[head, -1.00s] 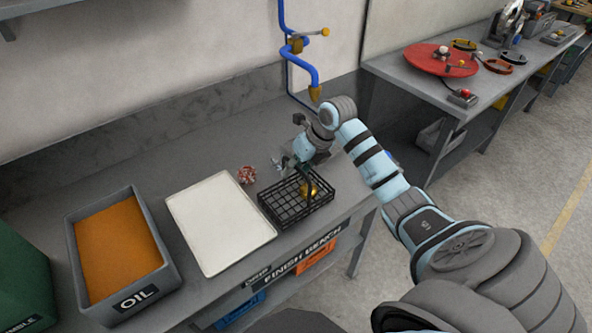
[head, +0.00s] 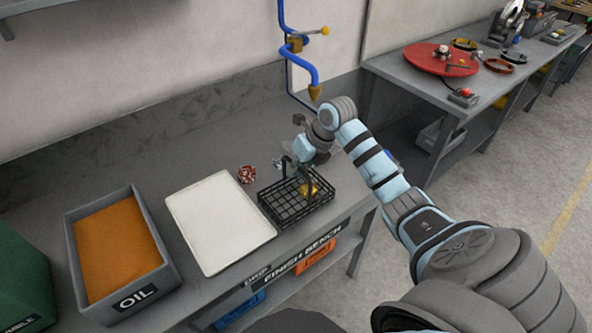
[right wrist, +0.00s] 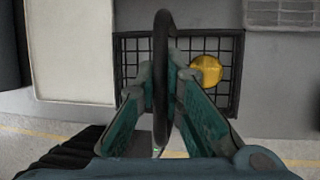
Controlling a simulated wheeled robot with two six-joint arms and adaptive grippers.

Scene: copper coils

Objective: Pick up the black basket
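The black basket (head: 284,213) is a wire-grid basket on the finish bench, right of the white tray, near the bench's front edge. Its dark arched handle stands up over it, and a gold round piece (head: 309,189) lies inside at the right. My right gripper (head: 307,170) is above the basket at its handle. In the right wrist view the handle (right wrist: 161,40) runs between the two green fingers (right wrist: 161,82), which close in on it from both sides. The basket's grid (right wrist: 224,92) shows below, apparently resting on the bench. My left gripper is not in view.
A white tray (head: 220,222) and a grey OIL bin (head: 151,286) stand to the left. A small copper-coloured coil (head: 246,174) lies behind the tray's right side. A blue pipe with a brass nozzle (head: 314,92) hangs behind my right arm. A second bench (head: 400,72) is at the right.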

